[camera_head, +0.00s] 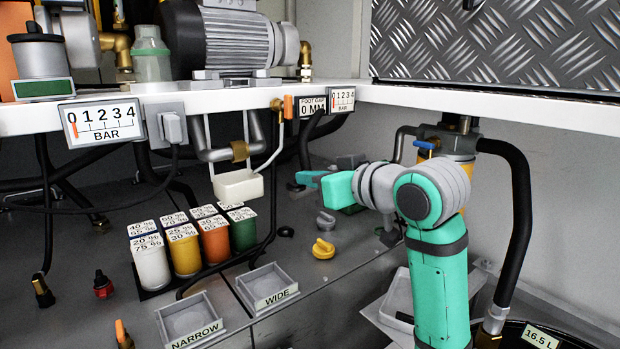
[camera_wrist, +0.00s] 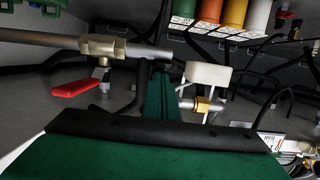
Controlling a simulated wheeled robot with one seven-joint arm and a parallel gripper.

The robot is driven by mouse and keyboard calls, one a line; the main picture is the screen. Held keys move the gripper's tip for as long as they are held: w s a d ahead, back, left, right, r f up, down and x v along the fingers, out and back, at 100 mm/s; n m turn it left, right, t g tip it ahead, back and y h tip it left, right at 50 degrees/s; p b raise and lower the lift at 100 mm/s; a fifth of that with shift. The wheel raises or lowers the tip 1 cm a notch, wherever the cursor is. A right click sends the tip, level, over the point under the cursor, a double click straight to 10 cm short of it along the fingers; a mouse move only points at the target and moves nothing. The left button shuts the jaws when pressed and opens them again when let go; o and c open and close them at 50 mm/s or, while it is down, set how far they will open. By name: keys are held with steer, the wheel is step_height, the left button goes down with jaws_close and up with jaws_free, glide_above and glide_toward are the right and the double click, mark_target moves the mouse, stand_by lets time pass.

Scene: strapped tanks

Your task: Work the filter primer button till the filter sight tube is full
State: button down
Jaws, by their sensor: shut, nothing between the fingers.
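No part in view is labelled as the filter primer button or the filter sight tube, and I cannot tell for sure which they are. A grey canister (camera_head: 42,60) with a black knob on top stands on the white shelf at the upper left in the head view. A pale translucent vessel (camera_head: 151,62) stands beside it. My gripper (camera_head: 306,179) is shut and empty, below the shelf and right of a white box (camera_head: 238,186). In the wrist view my gripper's green fingers (camera_wrist: 160,98) are together, with the white box (camera_wrist: 205,76) just beyond them to the right.
A grey motor (camera_head: 238,42) stands on the shelf (camera_head: 400,97). Pipes and black hoses hang below it. Colour-labelled bottles (camera_head: 187,250) and two trays (camera_head: 266,289) stand on the floor. A red lever (camera_wrist: 76,88) shows left of my fingers in the wrist view.

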steer(key=s+d+r, duration=0.5)
steer(key=s+r, duration=0.1)
steer(key=s, duration=0.2)
steer(key=shift+d+r, duration=0.2)
steer(key=shift+d, duration=0.1)
stand_by(0.4)
